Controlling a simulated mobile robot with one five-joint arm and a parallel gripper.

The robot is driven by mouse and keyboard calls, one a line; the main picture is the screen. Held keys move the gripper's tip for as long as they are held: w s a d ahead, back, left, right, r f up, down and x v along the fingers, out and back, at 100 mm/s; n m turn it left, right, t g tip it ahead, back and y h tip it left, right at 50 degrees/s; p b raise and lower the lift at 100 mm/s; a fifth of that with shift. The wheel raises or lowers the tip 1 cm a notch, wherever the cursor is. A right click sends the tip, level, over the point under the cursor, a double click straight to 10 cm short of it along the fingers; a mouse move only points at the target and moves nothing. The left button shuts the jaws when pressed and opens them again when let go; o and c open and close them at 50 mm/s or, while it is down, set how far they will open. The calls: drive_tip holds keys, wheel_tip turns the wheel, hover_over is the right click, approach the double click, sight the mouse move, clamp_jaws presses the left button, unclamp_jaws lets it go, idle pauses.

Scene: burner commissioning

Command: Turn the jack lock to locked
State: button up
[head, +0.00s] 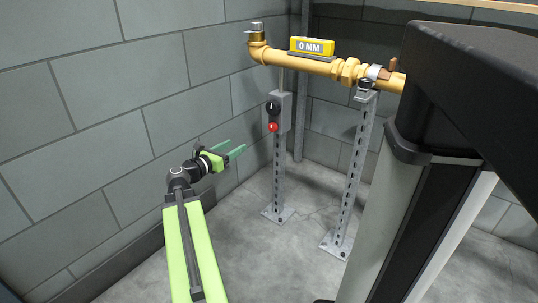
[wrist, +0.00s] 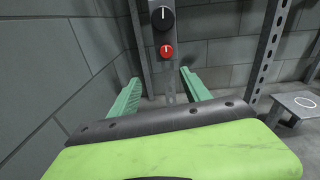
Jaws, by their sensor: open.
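A grey box (head: 284,110) on a slotted post carries a black knob (head: 272,107) above a smaller red knob (head: 272,127). Which of them is the jack lock I cannot tell; no label shows. In the wrist view the black knob (wrist: 162,15) and the red knob (wrist: 167,51) each bear an upright white mark. My gripper (head: 236,147) is open and empty, to the left of the post and a little lower than the red knob in the head view. In the wrist view its green fingers (wrist: 160,76) lie apart, below the red knob and clear of it.
A yellow pipe (head: 318,65) with a "0 MM" level (head: 312,46) on it runs above the box. A second slotted post (head: 355,165) stands to the right. A block wall (head: 100,120) lies close on the left. Grey floor (head: 270,255) is open between.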

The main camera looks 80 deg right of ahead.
drive_tip(key=s+f, duration=0.1)
drive_tip(key=s, duration=0.1)
approach(271, 128)
drive_tip(key=shift+n+g, duration=0.3)
drive_tip(key=shift+n, duration=0.1)
drive_tip(key=x, duration=0.8)
drive_tip(key=shift+s+d+f, duration=0.1)
drive_tip(key=shift+d, duration=0.2)
drive_tip(key=shift+c, duration=0.3)
drive_tip(key=c, duration=1.2)
drive_tip(key=shift+d, duration=0.1)
clamp_jaws()
